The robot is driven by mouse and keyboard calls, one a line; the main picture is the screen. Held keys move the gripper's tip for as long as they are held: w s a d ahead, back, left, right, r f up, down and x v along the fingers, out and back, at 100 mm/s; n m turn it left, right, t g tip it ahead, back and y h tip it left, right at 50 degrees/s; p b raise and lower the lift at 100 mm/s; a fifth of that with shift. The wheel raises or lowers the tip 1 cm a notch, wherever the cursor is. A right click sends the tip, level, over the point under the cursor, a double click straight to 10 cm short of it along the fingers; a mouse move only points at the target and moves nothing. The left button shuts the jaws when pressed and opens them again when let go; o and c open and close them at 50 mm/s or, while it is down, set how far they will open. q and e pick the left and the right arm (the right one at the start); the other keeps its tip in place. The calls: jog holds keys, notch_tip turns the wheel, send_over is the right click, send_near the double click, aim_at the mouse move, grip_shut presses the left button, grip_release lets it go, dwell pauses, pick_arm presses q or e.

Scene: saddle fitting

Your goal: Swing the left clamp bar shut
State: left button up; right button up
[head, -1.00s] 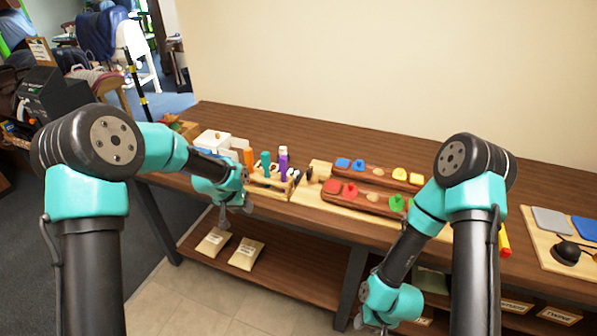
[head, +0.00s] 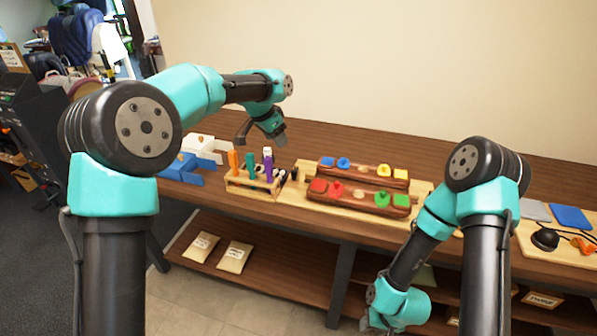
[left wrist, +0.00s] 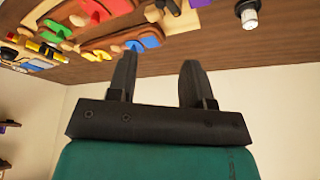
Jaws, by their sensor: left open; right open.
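I cannot single out the left clamp bar for certain. Two dark wooden bars with coloured pieces, a rear one (head: 365,173) and a front one (head: 345,195), lie along a pale board (head: 425,188) on the table. They also show at the upper left of the left wrist view, the view being turned over. My left gripper (head: 262,135) is open and empty, raised above the table behind the tool rack and left of the bars; its two fingers (left wrist: 158,78) stand apart in the left wrist view. My right gripper (head: 374,322) is low in front of the table, its fingers partly cut off.
A wooden rack (head: 252,187) with orange, teal and purple handles stands left of the board. A second board (head: 535,232) with a black item is at right. The table behind the bars is clear.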

aim_at(294, 170)
pick_arm(q)
jog(key=shift+f, duration=0.15)
jog(key=x, duration=1.7)
jog(key=shift+w+f, duration=0.1)
jog(key=shift+w, duration=0.05)
jog(key=shift+c, duration=0.3)
grip_shut()
